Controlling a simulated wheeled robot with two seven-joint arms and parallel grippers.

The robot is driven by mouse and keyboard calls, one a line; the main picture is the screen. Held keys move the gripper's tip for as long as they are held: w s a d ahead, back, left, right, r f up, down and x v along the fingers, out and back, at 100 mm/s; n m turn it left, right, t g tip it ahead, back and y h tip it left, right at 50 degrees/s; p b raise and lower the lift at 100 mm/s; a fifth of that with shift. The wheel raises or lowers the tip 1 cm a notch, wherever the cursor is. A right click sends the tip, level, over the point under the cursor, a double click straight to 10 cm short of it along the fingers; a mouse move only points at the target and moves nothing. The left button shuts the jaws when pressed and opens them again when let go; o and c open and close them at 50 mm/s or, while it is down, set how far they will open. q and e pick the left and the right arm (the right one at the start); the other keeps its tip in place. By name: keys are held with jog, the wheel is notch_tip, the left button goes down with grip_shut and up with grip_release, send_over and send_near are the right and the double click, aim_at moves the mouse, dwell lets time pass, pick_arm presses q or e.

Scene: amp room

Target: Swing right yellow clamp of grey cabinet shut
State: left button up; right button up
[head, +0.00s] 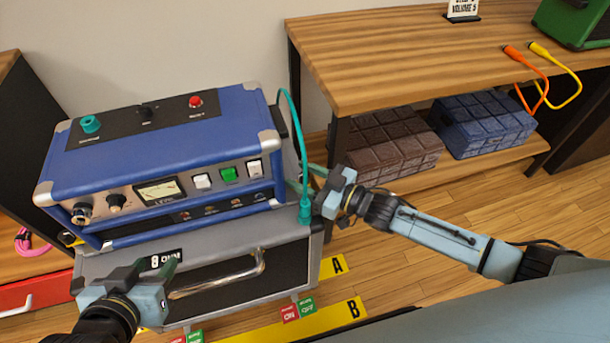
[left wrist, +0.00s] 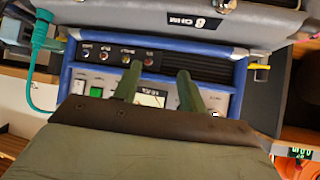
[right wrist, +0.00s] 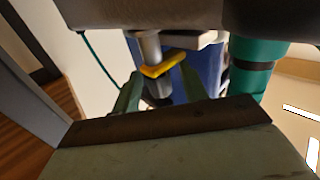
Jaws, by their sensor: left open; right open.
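The grey cabinet (head: 240,237) stands under a blue amplifier (head: 160,150). In the right wrist view its right yellow clamp (right wrist: 163,66) lies between the two fingertips of my right gripper (right wrist: 155,85), with the blue amplifier side behind. I cannot tell whether the fingers touch it. In the head view my right gripper (head: 310,182) is at the cabinet's right side, beside the teal plug (head: 305,210), and hides the clamp. My left gripper (head: 152,268) is open and empty above the cabinet's front left. The left yellow clamp (head: 70,238) shows at the cabinet's left end.
A teal cable (head: 298,120) runs down to the plug, close to my right gripper. The plug (right wrist: 252,70) is right of the fingers in the right wrist view. A wooden bench (head: 400,60) stands at the right. A metal handle (head: 225,278) sticks out of the cabinet front.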

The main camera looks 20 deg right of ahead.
jog(key=shift+s, duration=0.1)
pick_arm(q)
jog(key=s+a+f+g+y+p, duration=0.2)
jog(key=s+a+f+g+p, duration=0.1)
jog(key=s+f+g, duration=0.3)
notch_tip(320, 180, down, 2)
jog(key=shift+s+a+g+p, duration=0.4)
jog(key=shift+s+a, duration=0.4)
jog(key=shift+s, duration=0.45)
pick_arm(e)
jog(key=v, duration=1.3)
pick_arm(q)
jog(key=shift+s, duration=0.1)
pick_arm(e)
jog(key=shift+s+d, duration=0.1)
jog(key=shift+s, duration=0.05)
